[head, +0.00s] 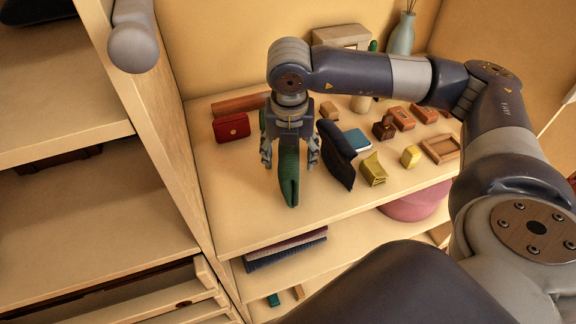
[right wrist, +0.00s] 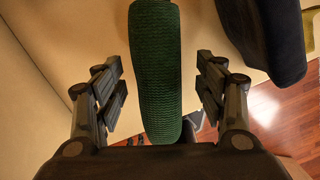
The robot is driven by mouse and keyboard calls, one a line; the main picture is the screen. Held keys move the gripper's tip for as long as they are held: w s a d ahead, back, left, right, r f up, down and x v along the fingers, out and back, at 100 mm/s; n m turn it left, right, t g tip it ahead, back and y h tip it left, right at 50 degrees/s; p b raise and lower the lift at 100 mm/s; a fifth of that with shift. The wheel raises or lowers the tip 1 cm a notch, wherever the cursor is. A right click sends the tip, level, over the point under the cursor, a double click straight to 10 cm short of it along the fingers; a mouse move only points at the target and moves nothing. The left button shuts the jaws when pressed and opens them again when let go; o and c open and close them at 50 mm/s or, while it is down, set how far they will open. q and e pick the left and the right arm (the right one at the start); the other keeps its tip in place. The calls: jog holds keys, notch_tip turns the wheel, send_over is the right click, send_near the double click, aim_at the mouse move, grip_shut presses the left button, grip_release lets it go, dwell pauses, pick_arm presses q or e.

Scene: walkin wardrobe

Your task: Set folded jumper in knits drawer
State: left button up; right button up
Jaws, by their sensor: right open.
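A dark green knitted roll or fold, which looks like the folded jumper (head: 289,182), stands on the upper shelf. My right gripper (head: 290,163) is above it, pointing down, with its open fingers on either side. In the right wrist view the green knit (right wrist: 156,70) runs between the two fingers (right wrist: 162,92), with a visible gap at each side. Wooden drawers (head: 160,296) show at the lower left, and one seems partly pulled out. I cannot tell which is the knits drawer. My left gripper is not in view.
A dark navy item (head: 337,155) stands close right of the gripper, and a red box (head: 231,127) is at left. Several small boxes and a wooden tray (head: 441,148) lie farther right. Folded cloths (head: 286,249) lie on the shelf below. An upright panel (head: 165,140) separates shelf and drawers.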

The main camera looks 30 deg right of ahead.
notch_tip(320, 180, down, 3)
jog(key=shift+w+a+f+p, duration=0.1)
jog(key=shift+w+f+p, duration=0.1)
jog(key=shift+p, duration=0.35)
jog(key=shift+f, duration=0.3)
grip_shut()
jog(key=shift+r, duration=0.15)
jog(key=shift+w+r+b, duration=0.1)
jog(key=shift+r+b, duration=0.3)
jog(key=shift+r, duration=0.05)
notch_tip(320, 180, up, 2)
jog(key=shift+r+b, duration=0.15)
jog(key=shift+b, duration=0.4)
jog(key=s+a+b, duration=0.4)
jog(key=s, duration=0.3)
jog(key=s+a+r+b, duration=0.1)
jog(key=s+a+b, duration=0.3)
jog(key=s, duration=0.2)
jog(key=shift+s+a+r+b, duration=0.25)
jog(key=shift+s+r+b, duration=0.05)
jog(key=shift+s+b, duration=0.05)
